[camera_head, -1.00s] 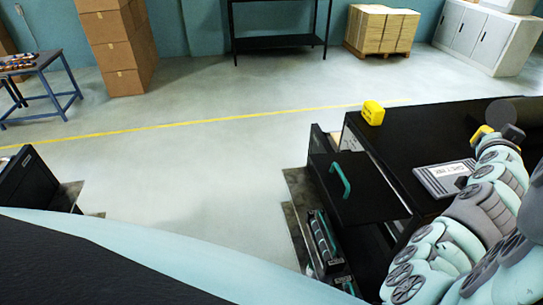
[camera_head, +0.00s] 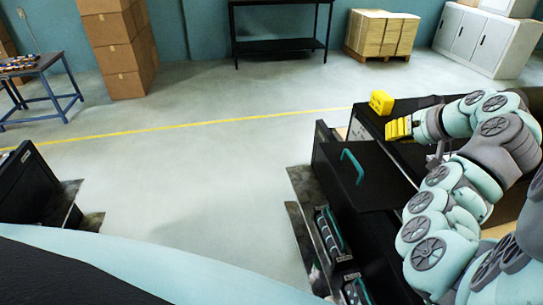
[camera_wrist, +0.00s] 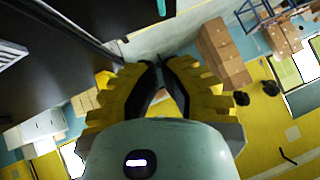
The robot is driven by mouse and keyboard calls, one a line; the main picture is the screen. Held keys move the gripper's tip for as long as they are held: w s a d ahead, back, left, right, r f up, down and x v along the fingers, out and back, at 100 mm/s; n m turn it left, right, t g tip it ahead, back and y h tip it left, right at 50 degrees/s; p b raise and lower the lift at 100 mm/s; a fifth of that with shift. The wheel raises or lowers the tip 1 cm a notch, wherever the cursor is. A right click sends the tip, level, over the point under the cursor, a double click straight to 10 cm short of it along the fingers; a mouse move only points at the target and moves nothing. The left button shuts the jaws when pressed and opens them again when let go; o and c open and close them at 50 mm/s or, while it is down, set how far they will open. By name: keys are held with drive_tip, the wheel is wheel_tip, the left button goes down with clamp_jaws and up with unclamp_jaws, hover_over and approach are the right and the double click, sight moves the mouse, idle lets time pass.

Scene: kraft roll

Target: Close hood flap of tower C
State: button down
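A black panel with a teal handle (camera_head: 353,167), which looks like the hood flap (camera_head: 375,190), lies almost level on top of the dark cabinet in the head view. I cannot read a tower letter on it. My gripper (camera_head: 388,129) has yellow ribbed fingers and is behind and right of the handle, apart from it. In the wrist view the tips of my gripper (camera_wrist: 158,64) meet, with nothing seen between them. A piece of teal, likely the handle (camera_wrist: 161,7), shows at the top edge there. My arm hides much of the cabinet top.
A yellow block (camera_head: 381,102) stands on the black top just behind my gripper. Dark rolls with teal parts (camera_head: 328,235) sit low in the cabinet's front. Another black unit (camera_head: 35,190) is at the left. The floor between is clear.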

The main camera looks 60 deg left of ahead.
drive_tip(key=shift+s+d+f+p+x, duration=0.2)
drive_tip(key=shift+d+f+p+x, duration=0.1)
drive_tip(key=shift+p+x, duration=1.4)
drive_tip(key=shift+s+d+f+p+x, duration=0.3)
drive_tip(key=shift+p+x, duration=0.75)
drive_tip(key=shift+x, duration=1.15)
drive_tip(key=shift+s+d+f+p+x, duration=0.2)
drive_tip(key=shift+f+p+x, duration=0.15)
drive_tip(key=shift+p+x, duration=1.35)
drive_tip(key=shift+a+f+b, duration=0.15)
drive_tip(key=shift+f+b, duration=0.05)
drive_tip(key=shift+b, duration=0.15)
